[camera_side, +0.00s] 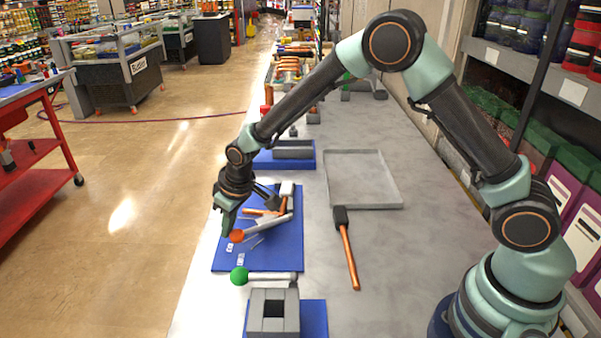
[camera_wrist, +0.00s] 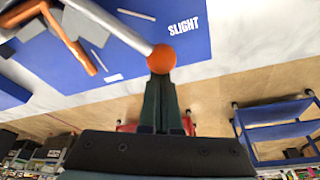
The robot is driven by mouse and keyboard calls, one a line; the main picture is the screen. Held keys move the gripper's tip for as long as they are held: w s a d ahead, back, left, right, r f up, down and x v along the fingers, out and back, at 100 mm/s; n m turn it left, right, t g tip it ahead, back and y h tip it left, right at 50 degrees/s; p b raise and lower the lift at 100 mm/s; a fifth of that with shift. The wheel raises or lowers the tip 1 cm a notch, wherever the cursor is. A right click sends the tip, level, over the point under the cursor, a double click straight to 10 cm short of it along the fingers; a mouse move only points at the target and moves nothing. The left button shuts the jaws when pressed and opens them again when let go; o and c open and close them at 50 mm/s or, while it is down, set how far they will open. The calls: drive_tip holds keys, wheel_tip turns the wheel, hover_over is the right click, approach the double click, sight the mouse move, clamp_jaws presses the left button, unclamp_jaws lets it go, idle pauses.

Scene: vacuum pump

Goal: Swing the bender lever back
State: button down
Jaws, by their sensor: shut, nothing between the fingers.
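The bender stands on a blue board (camera_side: 285,256) in the side view. Its grey lever (camera_side: 268,223) ends in an orange ball (camera_side: 237,236) at the board's left edge. In the wrist view the ball (camera_wrist: 162,58) sits just beyond my fingertips, with the light lever (camera_wrist: 112,24) running up and left from it. An orange bent tube (camera_wrist: 78,47) lies across the grey bender body. My gripper (camera_side: 226,232) is shut and empty, pointing down beside the ball; it also shows in the wrist view (camera_wrist: 161,84). I cannot tell whether it touches the ball.
A green ball handle (camera_side: 239,276) on another lever stands in front, by a grey block (camera_side: 273,312). A hammer (camera_side: 347,250) and an empty grey tray (camera_side: 362,180) lie to the right. A blue-based grey box (camera_side: 293,150) stands behind. White "SLIGHT" lettering (camera_wrist: 183,27) marks the board.

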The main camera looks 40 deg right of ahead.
drive_tip(key=shift+s+n, duration=0.6)
drive_tip(key=shift+s, duration=0.15)
drive_tip(key=shift+n, duration=0.5)
drive_tip(key=s, duration=0.5)
drive_tip(key=shift+s+d, duration=0.25)
drive_tip(key=shift+d, duration=0.15)
drive_tip(key=s+d, duration=0.1)
drive_tip(key=s, duration=0.2)
drive_tip(key=s+d, duration=0.1)
drive_tip(key=shift+s+d, duration=0.2)
drive_tip(key=shift+d, duration=0.15)
drive_tip(key=shift+s+d, duration=1.15)
drive_tip(key=shift+f, duration=0.1)
drive_tip(key=a, duration=0.2)
drive_tip(key=w+a, duration=0.1)
drive_tip(key=a, duration=0.1)
drive_tip(key=shift+w+a, duration=0.1)
drive_tip(key=s+d+r+m+t, duration=0.1)
drive_tip(key=s+d+r+m, duration=0.2)
drive_tip(key=d+r, duration=0.4)
drive_tip(key=s+d+r+m+t+h, duration=0.1)
drive_tip(key=s+d+r+m, duration=0.2)
drive_tip(key=r, duration=1.1)
drive_tip(key=s+d, duration=0.3)
drive_tip(key=d, duration=0.1)
drive_tip(key=shift+r, duration=0.15)
